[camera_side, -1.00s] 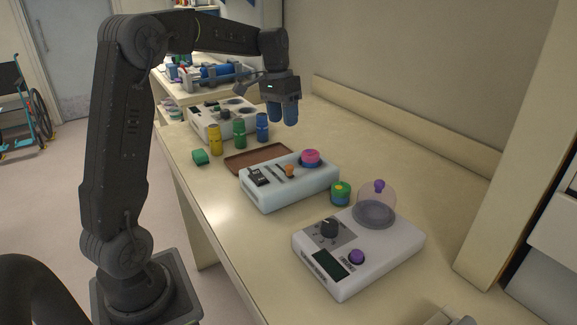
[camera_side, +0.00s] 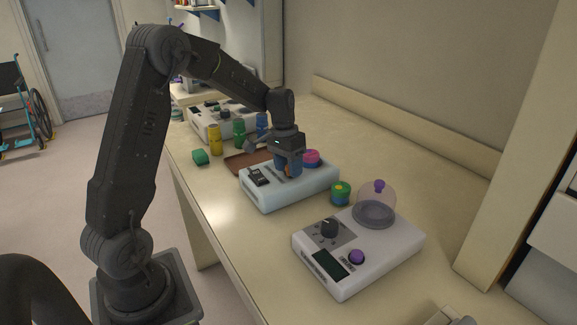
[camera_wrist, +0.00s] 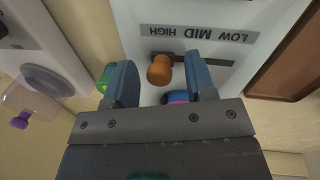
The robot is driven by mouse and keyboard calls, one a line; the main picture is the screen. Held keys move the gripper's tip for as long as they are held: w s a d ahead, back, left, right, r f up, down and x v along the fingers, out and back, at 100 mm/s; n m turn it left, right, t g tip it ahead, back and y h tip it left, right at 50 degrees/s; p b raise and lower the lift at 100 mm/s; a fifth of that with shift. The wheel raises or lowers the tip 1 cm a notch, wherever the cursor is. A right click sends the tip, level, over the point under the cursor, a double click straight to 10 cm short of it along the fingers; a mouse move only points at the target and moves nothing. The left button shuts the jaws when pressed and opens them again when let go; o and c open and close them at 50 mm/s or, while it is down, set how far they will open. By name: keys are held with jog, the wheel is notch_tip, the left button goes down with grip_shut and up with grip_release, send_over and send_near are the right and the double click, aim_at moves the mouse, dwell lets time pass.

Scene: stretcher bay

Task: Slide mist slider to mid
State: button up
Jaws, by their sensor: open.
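The mist slider is an orange knob (camera_wrist: 160,70) in a dark slot on the pale blue device (camera_side: 262,200). In the wrist view it stands at the slot's left end, by the word HIGH on the upside-down label strip (camera_wrist: 200,35); MID lies to its right. My gripper (camera_wrist: 161,80) is open, with one blue finger on each side of the knob and gaps between. In the side view my gripper (camera_side: 288,171) is low over the device and mostly hides the knob; whether a finger touches it cannot be told there.
A green jar (camera_side: 340,194) and a white machine with a clear dome (camera_side: 375,210) stand nearby. A brown tray (camera_side: 240,163) and coloured bottles (camera_side: 215,140) lie behind.

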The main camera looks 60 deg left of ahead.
jog(key=shift+c, duration=0.2)
grip_shut()
dwell(0.3)
